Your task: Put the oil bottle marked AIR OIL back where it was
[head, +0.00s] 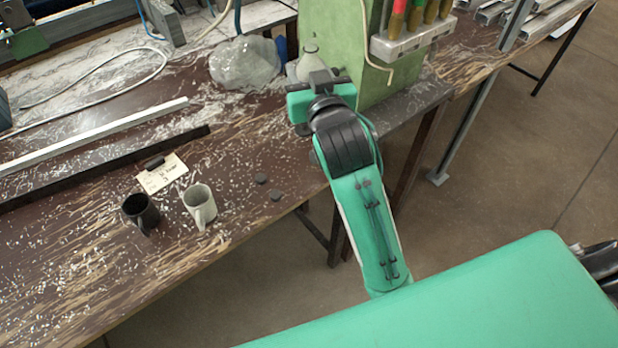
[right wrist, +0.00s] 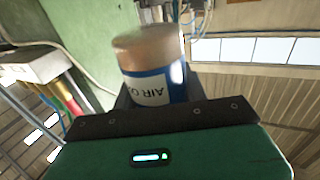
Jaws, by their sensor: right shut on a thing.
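The oil bottle (right wrist: 150,65) fills the upper middle of the right wrist view. It has a blue and white label reading AIR OIL, which appears upside down there. My right gripper (head: 318,82) is shut on it. In the head view a pale bottle top (head: 310,58) shows just behind the gripper, beside the green machine column. The gripper hides its lower part, so I cannot tell whether its base touches the bench. My left gripper is not in view.
A clear plastic bag (head: 245,63) lies left of the gripper. A dark mug (head: 140,212), a white mug (head: 199,203) and a card (head: 162,175) are on the bench (head: 90,270). Metal bars lie at left.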

